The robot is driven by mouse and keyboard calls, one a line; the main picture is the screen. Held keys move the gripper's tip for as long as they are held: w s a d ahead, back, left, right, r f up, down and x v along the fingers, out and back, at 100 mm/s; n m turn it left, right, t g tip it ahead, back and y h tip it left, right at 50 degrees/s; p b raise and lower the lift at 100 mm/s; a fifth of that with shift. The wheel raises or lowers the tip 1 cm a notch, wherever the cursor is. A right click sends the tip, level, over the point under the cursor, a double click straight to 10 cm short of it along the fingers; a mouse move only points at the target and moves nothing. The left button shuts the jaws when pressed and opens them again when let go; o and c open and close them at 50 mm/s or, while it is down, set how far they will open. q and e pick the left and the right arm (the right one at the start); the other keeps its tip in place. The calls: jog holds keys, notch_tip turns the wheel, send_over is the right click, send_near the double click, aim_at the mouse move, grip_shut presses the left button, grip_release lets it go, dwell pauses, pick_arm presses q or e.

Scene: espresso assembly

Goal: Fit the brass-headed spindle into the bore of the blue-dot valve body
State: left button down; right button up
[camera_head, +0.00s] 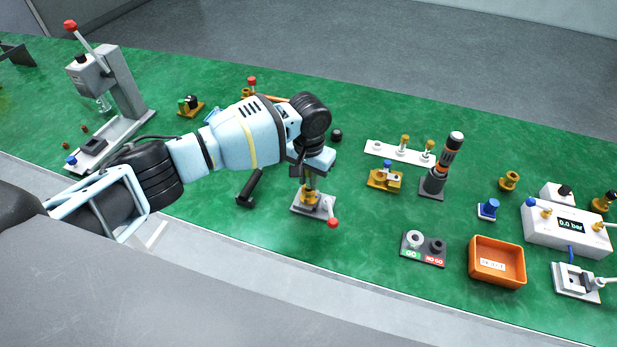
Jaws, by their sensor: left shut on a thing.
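My left gripper (310,175) reaches in from the left, pointing down over a small grey clamp fixture (326,208) with a red-knobbed lever. It is shut on a slender piece that looks like a spindle, mostly hidden by the fingers. A brass valve body (311,198) sits in the fixture directly below the fingers. I cannot see a blue dot on it, nor tell whether the spindle is inside its bore. Another brass body (382,181) with a blue mark on top stands to the right. My right gripper is out of view.
A white rack (372,149) holds brass-headed pieces, with a dark tool (447,160) standing beside it. A GO/NO GO gauge block (423,257), an orange bin (497,262) and a pressure gauge box (545,225) stand right. A press (112,95) stands left. A black-handled tool (247,186) lies near the fixture.

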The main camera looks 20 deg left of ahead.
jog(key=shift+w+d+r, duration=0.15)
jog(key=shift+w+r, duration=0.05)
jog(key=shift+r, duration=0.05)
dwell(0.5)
pick_arm(q)
jog(key=shift+f, duration=0.3)
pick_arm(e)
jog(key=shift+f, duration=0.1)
pick_arm(q)
jog(key=shift+f, duration=0.45)
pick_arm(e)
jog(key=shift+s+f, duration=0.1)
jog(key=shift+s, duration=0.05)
pick_arm(q)
jog(key=shift+r, duration=0.1)
dwell(0.3)
jog(key=shift+r+p, duration=0.35)
jog(key=shift+r, duration=0.15)
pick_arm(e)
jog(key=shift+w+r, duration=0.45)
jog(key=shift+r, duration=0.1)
pick_arm(q)
jog(key=shift+r, duration=0.15)
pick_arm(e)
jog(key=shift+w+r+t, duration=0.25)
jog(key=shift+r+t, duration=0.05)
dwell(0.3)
